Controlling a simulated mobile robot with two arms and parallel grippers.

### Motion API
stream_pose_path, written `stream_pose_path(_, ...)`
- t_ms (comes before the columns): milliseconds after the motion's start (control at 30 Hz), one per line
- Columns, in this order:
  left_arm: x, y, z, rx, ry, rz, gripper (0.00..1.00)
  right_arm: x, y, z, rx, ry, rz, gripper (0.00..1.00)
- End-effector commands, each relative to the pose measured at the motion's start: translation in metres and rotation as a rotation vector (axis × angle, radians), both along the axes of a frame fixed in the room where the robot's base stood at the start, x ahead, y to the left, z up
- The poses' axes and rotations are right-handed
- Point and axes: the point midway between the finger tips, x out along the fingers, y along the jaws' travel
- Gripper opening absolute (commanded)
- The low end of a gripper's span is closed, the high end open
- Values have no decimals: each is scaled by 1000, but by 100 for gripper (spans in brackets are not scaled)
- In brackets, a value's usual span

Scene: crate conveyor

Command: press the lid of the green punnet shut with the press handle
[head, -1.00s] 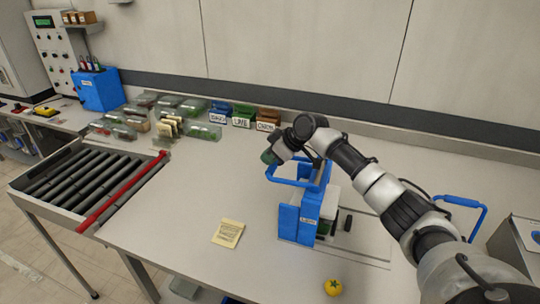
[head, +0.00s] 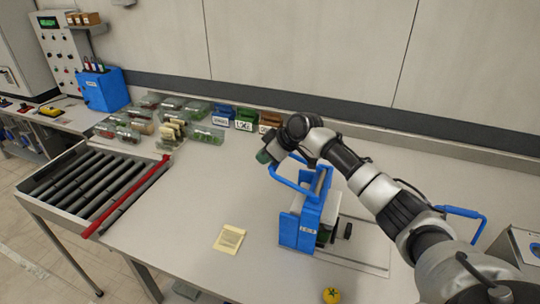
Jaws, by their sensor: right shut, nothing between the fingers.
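The blue press (head: 300,232) stands on the bench right of centre, with its blue loop handle (head: 292,186) at the top, sticking out to the left. The green punnet (head: 324,234) is inside the press, mostly hidden by the blue frame; I cannot tell how its lid sits. My right gripper (head: 265,156) is shut and empty, just above the left end of the handle; I cannot tell whether it touches it. My right arm crosses over the press from the lower right. My left gripper is not in view.
A yellow note (head: 229,239) and a yellow tomato (head: 332,295) lie on the bench. Several clear punnets (head: 172,103) and labelled bins (head: 245,119) stand at the back. A roller conveyor (head: 95,185) with a red bar is left.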

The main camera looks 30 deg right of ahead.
Motion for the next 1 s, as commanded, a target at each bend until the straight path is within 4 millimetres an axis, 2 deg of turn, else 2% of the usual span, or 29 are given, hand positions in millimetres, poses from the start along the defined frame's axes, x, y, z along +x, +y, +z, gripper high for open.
stream_pose_path(100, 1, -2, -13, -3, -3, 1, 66, -3, -4, 24, 0, -10, 1, 0)
stream_pose_path(300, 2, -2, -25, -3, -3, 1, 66, -10, -10, 65, 1, -12, 0, 0)
stream_pose_path(500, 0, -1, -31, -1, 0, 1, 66, -15, -14, 92, 3, -10, 0, 0)
stream_pose_path(700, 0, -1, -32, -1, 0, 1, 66, -17, -15, 101, 4, -9, 0, 0)
stream_pose_path(1000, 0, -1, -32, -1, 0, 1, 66, -17, -15, 101, 4, -9, 0, 0)
